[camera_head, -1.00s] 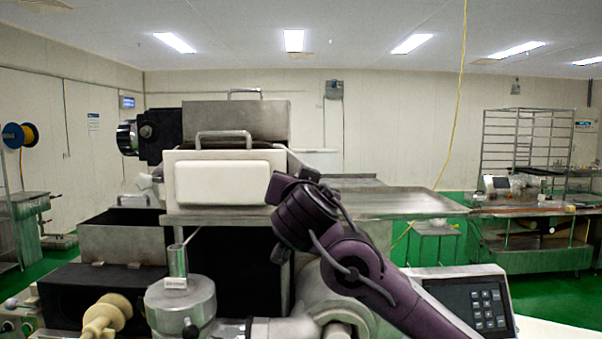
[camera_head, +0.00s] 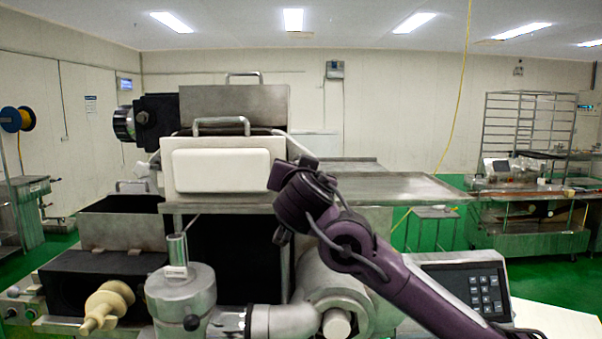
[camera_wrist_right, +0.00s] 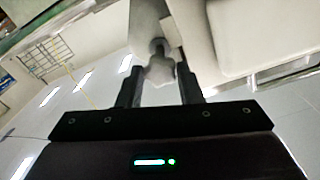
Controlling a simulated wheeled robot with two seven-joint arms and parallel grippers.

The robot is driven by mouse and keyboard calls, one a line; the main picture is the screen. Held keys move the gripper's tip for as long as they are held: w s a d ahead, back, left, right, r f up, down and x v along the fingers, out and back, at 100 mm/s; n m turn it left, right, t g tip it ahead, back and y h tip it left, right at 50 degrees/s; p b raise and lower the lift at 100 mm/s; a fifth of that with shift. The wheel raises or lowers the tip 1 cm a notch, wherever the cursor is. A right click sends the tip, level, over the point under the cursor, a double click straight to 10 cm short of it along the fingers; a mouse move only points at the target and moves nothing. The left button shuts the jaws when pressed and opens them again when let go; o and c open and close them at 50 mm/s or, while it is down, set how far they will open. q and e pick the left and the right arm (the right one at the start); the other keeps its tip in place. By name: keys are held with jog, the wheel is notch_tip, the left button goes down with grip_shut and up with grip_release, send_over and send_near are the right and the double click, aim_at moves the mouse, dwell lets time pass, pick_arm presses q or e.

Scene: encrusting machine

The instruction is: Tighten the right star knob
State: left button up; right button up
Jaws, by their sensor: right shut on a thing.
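In the right wrist view, the grey star knob (camera_wrist_right: 160,70) sits between the two dark fingers of my right gripper (camera_wrist_right: 159,82), which is shut on it. The knob is at the end of a pale metal part of the machine, and its lobes show between the fingers. In the head view, my purple right arm reaches up from the lower right to the front of the encrusting machine (camera_head: 222,170). My right wrist hides the fingers and the knob there. My left gripper is not in view.
A metal tray (camera_head: 400,188) extends right from the machine. A rack (camera_head: 525,130) is far off.

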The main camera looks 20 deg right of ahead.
pick_arm(q)
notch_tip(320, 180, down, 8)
jog(key=b, duration=0.7)
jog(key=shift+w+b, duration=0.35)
jog(key=shift+b, duration=0.05)
pick_arm(e)
jog(key=shift+f+n, duration=0.1)
jog(key=shift+n, duration=8.2)
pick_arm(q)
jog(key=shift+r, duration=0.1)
pick_arm(e)
jog(key=o, duration=1)
jog(key=shift+s, duration=0.15)
